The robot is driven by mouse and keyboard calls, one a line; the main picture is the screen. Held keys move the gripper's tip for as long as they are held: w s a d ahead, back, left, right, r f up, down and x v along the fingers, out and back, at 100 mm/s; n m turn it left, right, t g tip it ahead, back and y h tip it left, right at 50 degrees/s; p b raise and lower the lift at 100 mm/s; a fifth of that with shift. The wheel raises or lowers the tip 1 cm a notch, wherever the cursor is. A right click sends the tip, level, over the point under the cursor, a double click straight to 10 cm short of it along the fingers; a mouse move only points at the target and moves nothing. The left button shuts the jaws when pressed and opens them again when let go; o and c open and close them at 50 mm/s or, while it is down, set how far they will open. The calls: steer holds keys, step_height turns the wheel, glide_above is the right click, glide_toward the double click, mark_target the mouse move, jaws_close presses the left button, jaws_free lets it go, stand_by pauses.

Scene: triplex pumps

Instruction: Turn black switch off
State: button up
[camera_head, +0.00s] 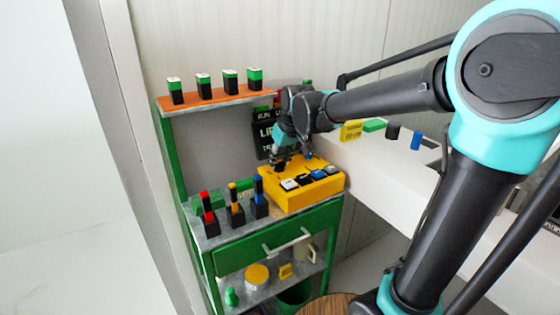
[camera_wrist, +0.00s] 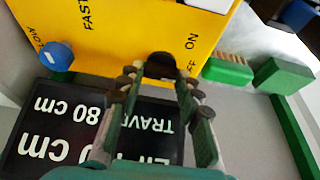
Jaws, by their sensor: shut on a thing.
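The yellow control box (camera_head: 318,192) stands on top of the green cart. In the wrist view its yellow face (camera_wrist: 110,30) carries the words FAST, SLOW, ON and OFF. The black switch (camera_wrist: 160,66) sits at the edge of that face, beside the ON and OFF marks. My gripper (camera_wrist: 157,82) is shut on the black switch, with a finger on each side of it. The fingers partly cover the switch and the OFF mark, so its exact setting cannot be told. In the head view my gripper (camera_head: 282,162) is at the back left of the box.
A blue knob (camera_wrist: 57,56) is by SLOW. A black sign (camera_wrist: 60,130) lies below the box face in the wrist view. Red, yellow and blue-topped switches (camera_head: 235,208) stand left of the box. An orange shelf (camera_head: 215,103) holds several green-topped blocks. A white counter (camera_head: 385,170) is at right.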

steer(key=o, duration=0.9)
steer(key=v, duration=1.2)
steer(key=shift+a, duration=0.1)
